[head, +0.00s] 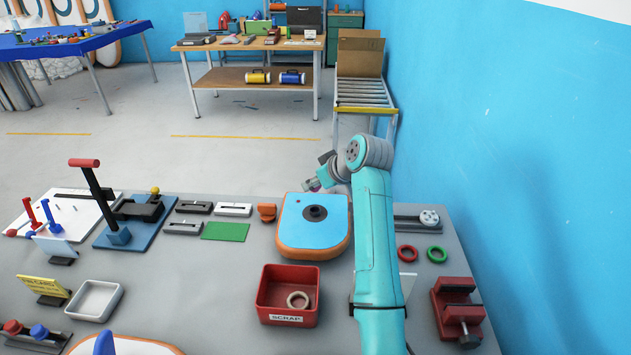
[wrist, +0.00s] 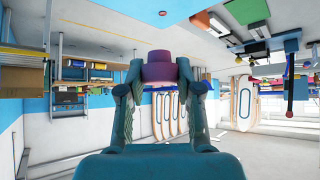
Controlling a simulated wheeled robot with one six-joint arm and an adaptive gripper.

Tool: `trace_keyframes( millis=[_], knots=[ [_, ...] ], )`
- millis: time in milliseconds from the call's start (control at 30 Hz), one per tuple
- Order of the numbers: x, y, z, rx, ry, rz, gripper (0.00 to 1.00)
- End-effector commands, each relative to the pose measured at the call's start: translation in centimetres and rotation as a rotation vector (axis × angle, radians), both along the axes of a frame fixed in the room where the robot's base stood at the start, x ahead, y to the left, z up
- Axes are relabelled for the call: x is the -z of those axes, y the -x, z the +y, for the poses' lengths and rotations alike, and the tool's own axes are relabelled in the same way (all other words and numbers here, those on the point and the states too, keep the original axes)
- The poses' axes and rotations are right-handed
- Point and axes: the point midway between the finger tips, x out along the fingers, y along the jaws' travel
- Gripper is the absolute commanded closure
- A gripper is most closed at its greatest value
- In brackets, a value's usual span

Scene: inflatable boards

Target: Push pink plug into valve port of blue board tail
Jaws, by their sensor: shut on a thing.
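The blue board tail (head: 326,232) lies on the grey bench, blue on top with a white and orange rim. Its dark round valve port (head: 315,212) faces up and looks empty. My gripper (head: 312,185) is beyond the port in the picture, near the board's far edge, apart from the port. In the wrist view my gripper (wrist: 160,74) is shut on the pink plug (wrist: 160,66), which looks purple-pink and sits between both fingertips. In the head view the plug is small and mostly hidden by the gripper.
A red scrap bin (head: 287,318) with a beige ring inside stands in front of the board. Red (head: 408,253) and green (head: 437,254) rings and a red vise (head: 456,310) lie right, near the blue wall.

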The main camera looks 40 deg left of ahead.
Motion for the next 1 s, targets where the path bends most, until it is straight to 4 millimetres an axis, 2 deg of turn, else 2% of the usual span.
trace_keyframes(
  millis=[267,800,1000],
  knots=[
    [0.8,0.0,-0.2,0.000,0.000,0.001,0.85],
    [5.0,0.0,-0.2,0.001,0.000,0.001,0.85],
    [5.7,0.0,-0.1,0.001,0.000,0.001,0.85]
  ],
)
